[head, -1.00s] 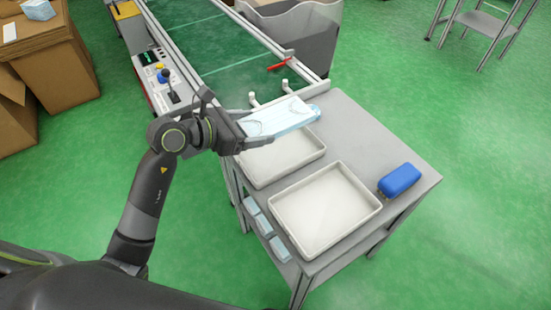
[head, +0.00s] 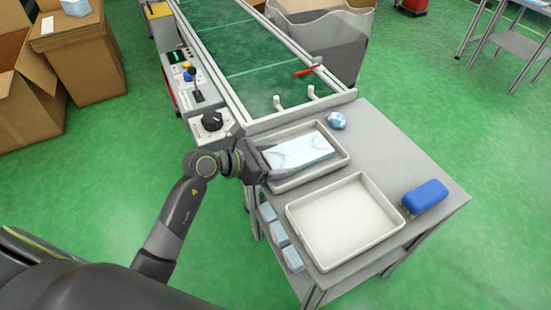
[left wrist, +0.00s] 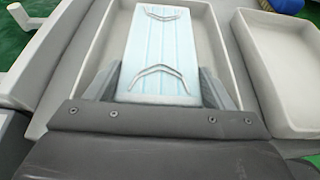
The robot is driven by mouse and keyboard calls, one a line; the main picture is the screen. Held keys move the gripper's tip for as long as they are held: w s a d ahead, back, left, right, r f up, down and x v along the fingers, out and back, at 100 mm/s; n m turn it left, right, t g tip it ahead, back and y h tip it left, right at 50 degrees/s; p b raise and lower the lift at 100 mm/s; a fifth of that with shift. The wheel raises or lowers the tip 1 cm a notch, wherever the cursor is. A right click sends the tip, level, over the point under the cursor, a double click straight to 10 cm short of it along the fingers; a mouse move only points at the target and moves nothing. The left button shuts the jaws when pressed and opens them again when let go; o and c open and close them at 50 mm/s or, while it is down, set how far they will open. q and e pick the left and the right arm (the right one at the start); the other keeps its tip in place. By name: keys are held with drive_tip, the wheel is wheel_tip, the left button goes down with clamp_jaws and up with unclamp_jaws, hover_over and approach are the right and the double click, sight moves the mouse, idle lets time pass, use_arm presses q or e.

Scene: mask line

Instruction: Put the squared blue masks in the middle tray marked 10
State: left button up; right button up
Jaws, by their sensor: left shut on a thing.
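My left gripper (head: 276,164) is shut on a flat, rectangular light-blue mask stack (head: 302,150) with white ear loops on top. The stack lies level over the far white tray (head: 346,157), within its outline. I cannot tell whether it touches the tray floor. In the left wrist view the mask stack (left wrist: 163,45) sits between the two grey fingers, with the tray's rim around it. The near white tray (head: 345,222) is empty. No number 10 is readable on either tray. My right gripper is not in view.
A small crumpled blue-and-white item (head: 336,120) lies behind the far tray on the grey table (head: 385,150). A green conveyor (head: 240,60) adjoins the back. Several light-blue packs (head: 279,233) sit on the lower shelf.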

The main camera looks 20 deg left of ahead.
use_arm(q)
drive_tip(key=shift+f, duration=0.1)
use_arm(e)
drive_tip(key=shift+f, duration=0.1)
use_arm(q)
drive_tip(key=o, duration=1)
drive_tip(key=shift+c, duration=0.2)
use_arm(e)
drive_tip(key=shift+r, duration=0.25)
use_arm(q)
drive_tip(key=shift+s+a+r, duration=0.15)
drive_tip(key=shift+a+r, duration=0.05)
drive_tip(key=p+v, duration=0.1)
drive_tip(key=v, duration=1)
drive_tip(key=shift+s+r+p, duration=0.2)
drive_tip(key=shift+p, duration=0.1)
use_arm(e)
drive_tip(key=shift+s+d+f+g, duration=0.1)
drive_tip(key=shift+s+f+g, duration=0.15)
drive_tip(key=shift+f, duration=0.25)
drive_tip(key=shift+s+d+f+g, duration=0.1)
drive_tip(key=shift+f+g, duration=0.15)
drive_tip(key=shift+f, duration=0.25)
